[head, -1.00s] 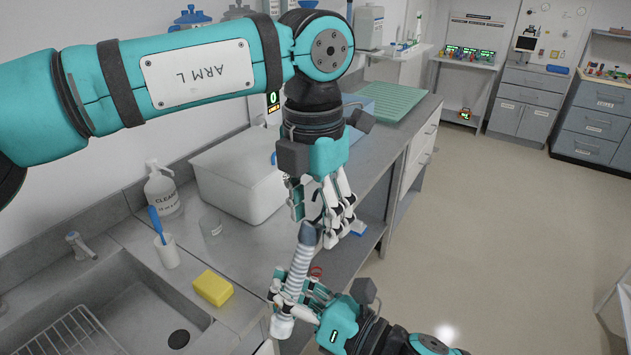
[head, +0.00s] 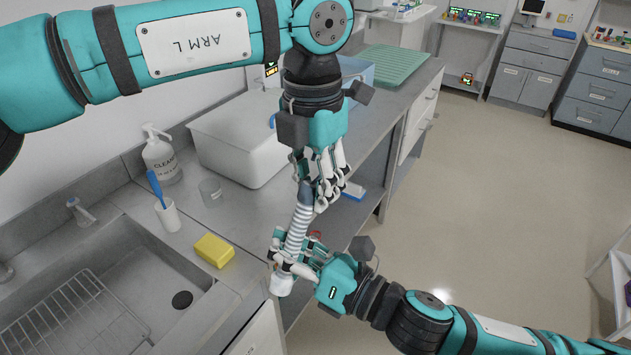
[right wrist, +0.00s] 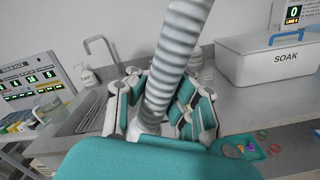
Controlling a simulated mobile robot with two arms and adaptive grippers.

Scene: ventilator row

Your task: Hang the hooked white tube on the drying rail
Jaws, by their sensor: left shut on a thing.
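The white ribbed tube (head: 298,228) is held nearly upright in front of the counter. It has a dark grey upper end and a white lower end. My left gripper (head: 316,196) points down and is shut on the upper end, which its fingers partly cover. My right gripper (head: 289,262) has its fingers wrapped around the lower part. In the right wrist view the tube (right wrist: 174,68) rises out of the right gripper's (right wrist: 158,115) curled fingers. I cannot make out a hook on the tube or the drying rail in these views.
A white SOAK bin (head: 240,140), cleaner bottle (head: 160,155), clear beaker (head: 211,191), cup with blue brush (head: 168,216) and yellow sponge (head: 214,250) stand on the counter. The sink (head: 120,275) holds a wire rack (head: 75,320). Open floor (head: 480,200) lies to the right.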

